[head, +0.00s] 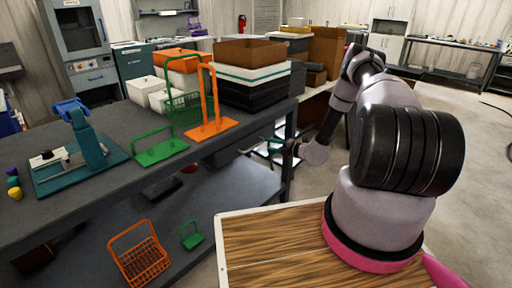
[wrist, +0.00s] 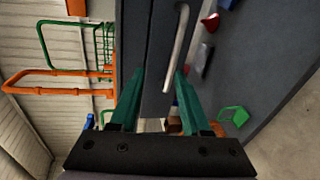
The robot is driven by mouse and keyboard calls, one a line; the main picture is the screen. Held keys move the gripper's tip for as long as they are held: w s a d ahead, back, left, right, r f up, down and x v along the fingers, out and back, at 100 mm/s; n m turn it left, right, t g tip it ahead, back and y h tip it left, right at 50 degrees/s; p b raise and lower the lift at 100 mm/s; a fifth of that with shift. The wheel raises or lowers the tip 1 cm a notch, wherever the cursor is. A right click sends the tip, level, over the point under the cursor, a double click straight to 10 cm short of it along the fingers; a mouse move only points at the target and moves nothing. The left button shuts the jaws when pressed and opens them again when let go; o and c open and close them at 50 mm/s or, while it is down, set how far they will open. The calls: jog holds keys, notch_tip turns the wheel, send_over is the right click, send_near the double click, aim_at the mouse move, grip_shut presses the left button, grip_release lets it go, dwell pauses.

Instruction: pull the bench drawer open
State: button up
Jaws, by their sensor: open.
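My gripper (wrist: 160,71) is open, its two green fingers pointing at the dark grey drawer front (wrist: 160,30). A pale metal bar handle (wrist: 182,42) runs along the drawer front. In the wrist view the lower part of the handle lies between the fingertips, closer to the right one. I cannot tell how deep the fingers reach around it, and neither finger is closed on it. In the head view my gripper (head: 258,147) is beside the right end of the bench (head: 105,200), just below its top.
An orange rack (head: 210,105), a green basket (head: 185,105) and stacked bins (head: 250,75) stand on the bench top above. An orange basket (head: 140,262) and a small green piece (head: 191,236) are on the lower shelf. Open floor (head: 465,150) lies to the right.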

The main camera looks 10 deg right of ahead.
aim_at(256, 145)
jog(key=shift+m+h, duration=0.4)
jog(key=shift+m, duration=0.3)
jog(key=x, duration=0.3)
jog(key=f+x, duration=0.1)
jog(key=x, duration=0.3)
jog(key=f+x, duration=0.1)
jog(key=x, duration=0.2)
jog(key=shift+w+d+f, duration=0.15)
jog(key=shift+w+d, duration=0.05)
jog(key=shift+d, duration=0.05)
grip_shut()
dwell(0.5)
